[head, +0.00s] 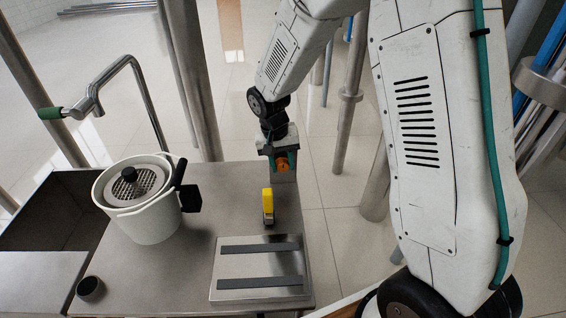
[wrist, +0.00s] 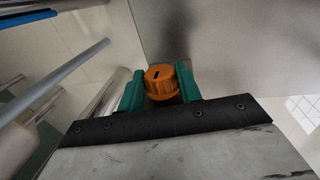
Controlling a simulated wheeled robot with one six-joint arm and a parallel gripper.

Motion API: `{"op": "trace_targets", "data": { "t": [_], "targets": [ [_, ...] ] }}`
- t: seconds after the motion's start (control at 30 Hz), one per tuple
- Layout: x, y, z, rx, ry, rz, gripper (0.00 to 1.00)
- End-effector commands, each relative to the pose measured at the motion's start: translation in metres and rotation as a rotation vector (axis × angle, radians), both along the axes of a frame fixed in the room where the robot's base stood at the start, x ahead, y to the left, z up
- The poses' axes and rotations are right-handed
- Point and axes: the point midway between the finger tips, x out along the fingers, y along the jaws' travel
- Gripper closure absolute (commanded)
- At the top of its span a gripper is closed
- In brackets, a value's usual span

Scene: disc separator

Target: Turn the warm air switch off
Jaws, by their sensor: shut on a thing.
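An orange ribbed knob (head: 283,163) shows at the far right corner of the steel table, at the end of my arm. In the wrist view the knob (wrist: 161,82) has a dark slot mark on its face. No label shows, so I cannot read its setting; it is the only knob-like switch in view. My gripper (head: 278,156) is shut on it, with one green finger on either side, as the wrist view of the gripper (wrist: 159,88) shows. The fingers hide the knob's sides.
A steel table (head: 235,195) carries a white pot (head: 150,222) with a perforated lid, a yellow upright object (head: 268,203) and a steel plate with two dark strips (head: 260,268). A dark cup (head: 90,289) stands front left. A faucet (head: 130,65) and metal poles rise around it.

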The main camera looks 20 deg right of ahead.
Motion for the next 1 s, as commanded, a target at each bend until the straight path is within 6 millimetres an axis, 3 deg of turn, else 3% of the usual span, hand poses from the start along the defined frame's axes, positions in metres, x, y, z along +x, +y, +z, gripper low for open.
{"op": "trace_targets", "data": {
  "t": [0.43,0.47,0.5,0.53,0.83,1.0],
  "targets": [
    [0.0,0.001,0.0,-0.058,0.016,-0.001,0.88],
    [0.0,0.001,0.0,-0.058,0.016,-0.001,0.57],
    [0.0,0.001,0.0,-0.058,0.016,-0.001,0.46],
    [0.0,0.001,0.0,-0.057,0.016,-0.001,0.44],
    [0.001,0.001,0.002,-0.057,0.016,-0.001,0.44],
    [0.003,0.005,0.023,-0.056,0.013,-0.001,0.44]
  ]
}}
